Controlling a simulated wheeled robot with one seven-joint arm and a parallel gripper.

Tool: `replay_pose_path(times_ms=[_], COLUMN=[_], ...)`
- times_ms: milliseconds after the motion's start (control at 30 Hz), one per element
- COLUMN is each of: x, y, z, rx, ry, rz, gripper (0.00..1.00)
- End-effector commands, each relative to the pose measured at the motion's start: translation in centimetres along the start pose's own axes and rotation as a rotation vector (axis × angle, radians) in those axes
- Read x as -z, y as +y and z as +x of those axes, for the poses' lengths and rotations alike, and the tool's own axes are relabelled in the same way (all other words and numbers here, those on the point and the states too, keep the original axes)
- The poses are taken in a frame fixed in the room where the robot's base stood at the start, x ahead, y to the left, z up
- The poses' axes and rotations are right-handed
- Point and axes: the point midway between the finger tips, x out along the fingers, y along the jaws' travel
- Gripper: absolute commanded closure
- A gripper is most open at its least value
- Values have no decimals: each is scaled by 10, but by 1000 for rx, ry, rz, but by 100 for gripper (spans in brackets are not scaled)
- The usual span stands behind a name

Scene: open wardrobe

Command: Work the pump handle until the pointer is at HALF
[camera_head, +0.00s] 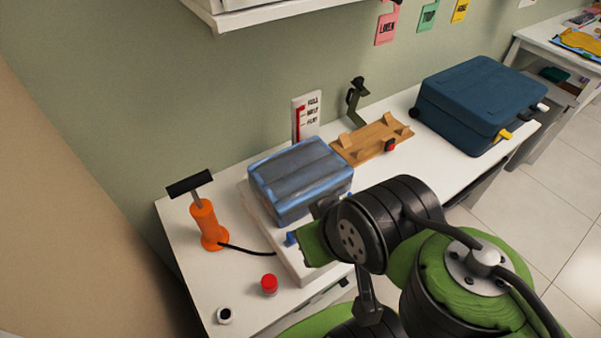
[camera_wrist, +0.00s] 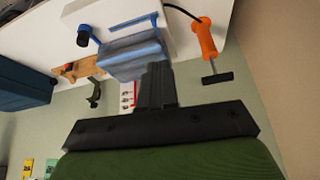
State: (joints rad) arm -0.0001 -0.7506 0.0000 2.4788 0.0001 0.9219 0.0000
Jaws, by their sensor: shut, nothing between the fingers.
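The orange pump (camera_head: 206,222) stands upright at the table's left end. Its black T-shaped handle (camera_head: 189,183) is raised, with a length of rod showing below it. The handle also shows in the wrist view (camera_wrist: 217,78). A white gauge card (camera_head: 306,116) with FULL, HALF and FLAT labels and a red strip stands at the wall; its exact pointer reading is too small to tell. A black hose (camera_head: 246,250) runs from the pump to the white base under the blue block. My gripper (camera_wrist: 157,66) is shut and empty, apart from the pump handle, with the blue block beyond its fingertips.
The translucent blue block (camera_head: 300,178) on its white base (camera_head: 262,208) stands right of the pump. A red button (camera_head: 269,284) and small cup (camera_head: 224,315) are in front. A wooden tray (camera_head: 372,142) and blue suitcase (camera_head: 480,103) lie farther right.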

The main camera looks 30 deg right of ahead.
Motion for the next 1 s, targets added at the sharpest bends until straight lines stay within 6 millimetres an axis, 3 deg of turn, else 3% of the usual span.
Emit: replay_pose_path(times_ms=[33, 700, 1000], x=[6, 50, 53], y=[0, 0, 0], z=[-11, -93, -99], rx=[0, 0, 0], ry=[1, 1, -1], rz=[0, 0, 0], gripper=[100, 100, 100])
